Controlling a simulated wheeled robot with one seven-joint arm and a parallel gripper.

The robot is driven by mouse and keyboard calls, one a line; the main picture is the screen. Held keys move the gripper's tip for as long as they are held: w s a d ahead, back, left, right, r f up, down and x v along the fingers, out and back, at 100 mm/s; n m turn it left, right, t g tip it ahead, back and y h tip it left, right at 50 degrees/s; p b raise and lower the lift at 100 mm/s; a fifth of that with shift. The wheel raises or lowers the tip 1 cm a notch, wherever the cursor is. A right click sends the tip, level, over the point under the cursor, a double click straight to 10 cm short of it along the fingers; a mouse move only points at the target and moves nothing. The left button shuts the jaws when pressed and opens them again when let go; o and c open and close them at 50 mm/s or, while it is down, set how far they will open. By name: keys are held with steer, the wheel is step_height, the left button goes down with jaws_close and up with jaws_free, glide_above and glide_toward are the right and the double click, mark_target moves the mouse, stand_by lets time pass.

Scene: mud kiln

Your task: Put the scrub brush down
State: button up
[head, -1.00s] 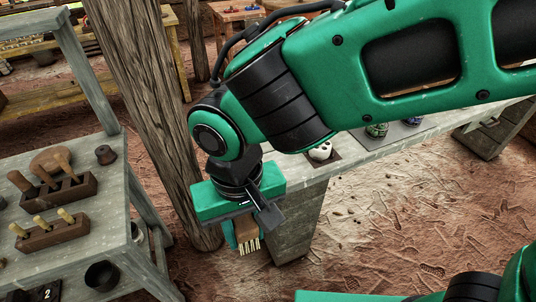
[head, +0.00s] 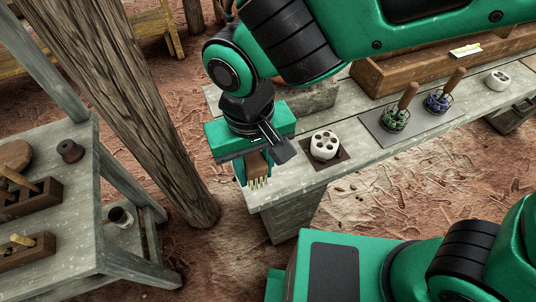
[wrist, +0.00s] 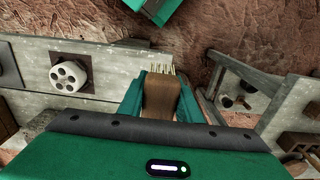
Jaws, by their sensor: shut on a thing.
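The scrub brush (head: 258,170) has a brown wooden body and pale bristles that point down in the head view. My gripper (head: 254,178) is shut on the brush and holds it at the near left end of the grey bench (head: 290,178). In the wrist view, the brush (wrist: 161,98) sits between the two green fingers, bristles at the far end. I cannot tell how far the bristles are above the bench top.
A white holder with holes (head: 325,145) stands on a dark square right of the brush. Wooden-handled tools (head: 395,118) stand on a grey mat farther right. A wooden post (head: 150,110) and a grey shelf (head: 80,225) stand left.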

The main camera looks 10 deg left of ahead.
steer(key=w+f, duration=0.1)
steer(key=w, duration=0.1)
steer(key=w+d+f, duration=0.1)
steer(key=w+f, duration=0.1)
steer(key=w, duration=0.1)
steer(key=w+f, duration=0.2)
steer(key=shift+w+d, duration=0.15)
steer(key=shift+w, duration=0.25)
steer(key=shift+f, duration=2.05)
steer(key=shift+f, duration=0.2)
steer(key=shift+s+d+f, duration=0.1)
steer(key=shift+s+f, duration=0.05)
steer(key=shift+f, duration=0.1)
steer(key=shift+s, duration=0.25)
steer(key=o, duration=1.1)
steer(key=shift+f, duration=0.1)
steer(key=shift+w+r, duration=0.35)
steer(key=shift+r, duration=0.2)
steer(key=shift+w+r, duration=0.35)
steer(key=shift+r, duration=0.2)
step_height(320, 180, up, 11)
steer(key=shift+s, duration=0.35)
